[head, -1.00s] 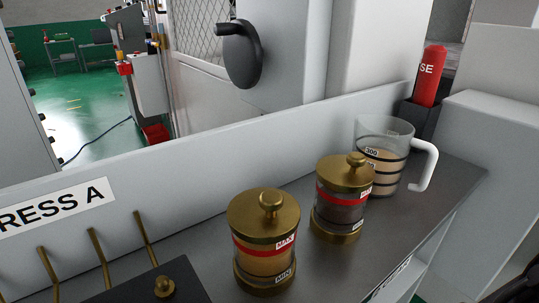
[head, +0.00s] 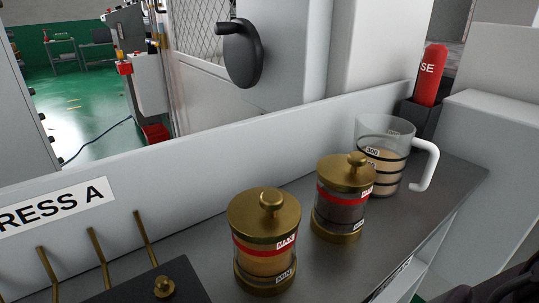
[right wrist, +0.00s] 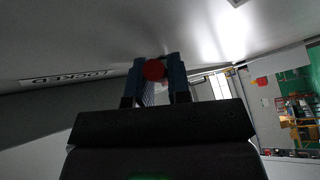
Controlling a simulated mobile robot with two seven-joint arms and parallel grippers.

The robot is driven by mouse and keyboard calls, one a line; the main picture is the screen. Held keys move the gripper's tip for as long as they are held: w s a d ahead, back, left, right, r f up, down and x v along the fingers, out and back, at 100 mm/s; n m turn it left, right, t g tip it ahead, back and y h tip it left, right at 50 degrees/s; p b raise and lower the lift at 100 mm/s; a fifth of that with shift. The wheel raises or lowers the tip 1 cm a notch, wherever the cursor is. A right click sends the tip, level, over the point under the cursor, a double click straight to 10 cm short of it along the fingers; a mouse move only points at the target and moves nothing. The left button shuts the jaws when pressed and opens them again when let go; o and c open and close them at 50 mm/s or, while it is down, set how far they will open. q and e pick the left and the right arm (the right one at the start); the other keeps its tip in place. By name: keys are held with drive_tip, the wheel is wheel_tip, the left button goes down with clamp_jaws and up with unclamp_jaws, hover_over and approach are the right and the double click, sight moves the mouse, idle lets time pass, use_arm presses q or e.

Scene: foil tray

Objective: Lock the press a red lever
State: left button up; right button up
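In the right wrist view my right gripper (right wrist: 157,72) has its two blue-grey fingers apart. A round red end (right wrist: 153,70), which may be that of the red lever, shows between the fingertips and nearly fills the gap. I cannot tell if the fingers clamp it. A "LOCKED" label (right wrist: 68,78) is on the pale panel to the left. In the head view the "PRESS A" label (head: 55,207) is on the low grey wall at the left. No red lever is plain in the head view. My left gripper is not in view.
On the dark shelf (head: 410,225) stand two brass-lidded jars (head: 265,250) (head: 340,210) and a clear measuring jug (head: 385,150) with a white handle. A red cylinder marked "SE" (head: 430,75) stands in a dark holder behind. Brass rods (head: 97,260) are at the left. A black handle (head: 241,55) is above.

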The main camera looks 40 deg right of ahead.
clamp_jaws()
